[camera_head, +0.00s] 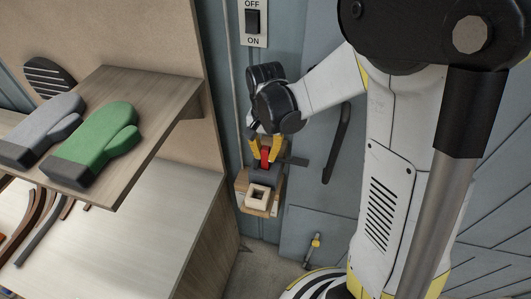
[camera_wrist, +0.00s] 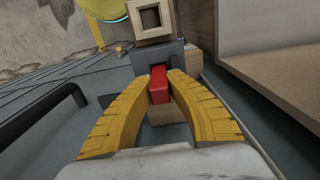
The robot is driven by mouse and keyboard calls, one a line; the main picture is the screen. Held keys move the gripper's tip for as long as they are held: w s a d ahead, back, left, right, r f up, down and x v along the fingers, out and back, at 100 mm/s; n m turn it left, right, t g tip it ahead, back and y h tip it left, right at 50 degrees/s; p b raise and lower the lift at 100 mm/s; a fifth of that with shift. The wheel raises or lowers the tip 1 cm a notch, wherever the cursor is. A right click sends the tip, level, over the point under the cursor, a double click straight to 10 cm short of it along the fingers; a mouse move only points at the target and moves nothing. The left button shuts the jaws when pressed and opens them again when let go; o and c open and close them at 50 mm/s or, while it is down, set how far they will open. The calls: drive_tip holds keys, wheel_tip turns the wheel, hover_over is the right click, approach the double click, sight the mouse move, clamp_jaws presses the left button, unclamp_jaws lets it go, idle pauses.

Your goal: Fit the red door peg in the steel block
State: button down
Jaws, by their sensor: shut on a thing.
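The red door peg (camera_wrist: 158,82) is upright between the two yellow fingers of my gripper (camera_wrist: 160,88), which is shut on it. It also shows as a small red piece (camera_head: 265,158) between the fingers in the head view. The dark grey steel block (camera_wrist: 178,50) lies right by the peg's far end in the wrist view; in the head view the block (camera_head: 263,176) sits just below the peg. I cannot tell whether the peg's end is inside the block or only near it. The block's opening is hidden by the peg.
A light wooden square socket (camera_head: 257,195) stands in front of the block on a small wooden shelf (camera_head: 246,209). A black door handle (camera_head: 337,143) is to the right. A wooden shelf with green (camera_head: 95,146) and grey mitts is at left.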

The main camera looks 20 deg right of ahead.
drive_tip(key=shift+f+b, duration=0.9)
drive_tip(key=shift+f, duration=0.2)
drive_tip(key=c, duration=1.4)
unclamp_jaws()
drive_tip(key=shift+r, duration=0.1)
wheel_tip(320, 180, up, 12)
drive_tip(key=shift+f, duration=0.1)
drive_tip(key=s+f+n+t+b, duration=0.2)
drive_tip(key=s+b, duration=0.1)
drive_tip(key=s, duration=0.1)
drive_tip(key=s+f+n+t+b, duration=0.1)
drive_tip(key=s+n+t+b, duration=0.1)
drive_tip(key=s+b, duration=0.1)
drive_tip(key=s+f+n+t+b, duration=0.2)
drive_tip(key=s+n+t, duration=0.1)
drive_tip(key=s, duration=0.2)
drive_tip(key=shift+s+f+b, duration=0.3)
drive_tip(key=shift+s+b, duration=0.05)
drive_tip(key=shift+b, duration=0.05)
